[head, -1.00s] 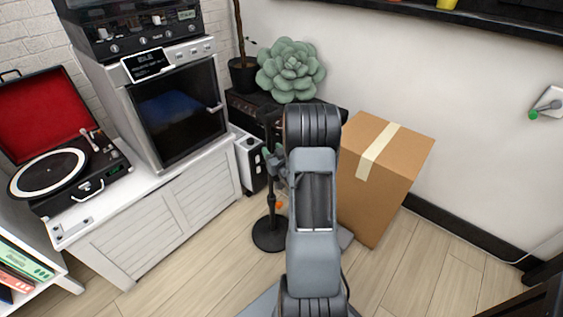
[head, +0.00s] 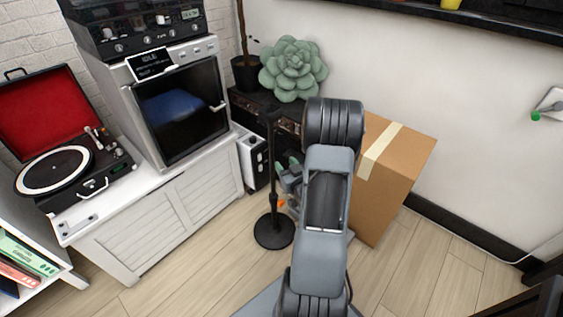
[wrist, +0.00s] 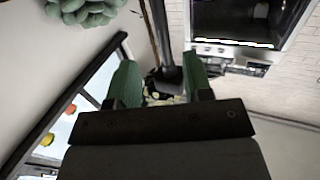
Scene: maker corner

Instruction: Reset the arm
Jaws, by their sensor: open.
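My gripper (wrist: 160,82) is open in the wrist view, with its two green fingers apart. A dark pole shows between and beyond the fingers; I cannot tell whether it is near them. No held object shows in the jaws. In the head view my arm rises from the bottom middle. Part of my gripper (head: 289,176) shows left of the arm, close to a black stand (head: 273,190); the rest is hidden behind the arm.
A cardboard box (head: 392,185) stands right of my arm. A succulent (head: 293,69) sits on a dark unit behind. A white oven (head: 182,106) and a record player (head: 65,170) stand on a white cabinet (head: 158,221) at left. Floor (head: 440,270) is clear at the lower right.

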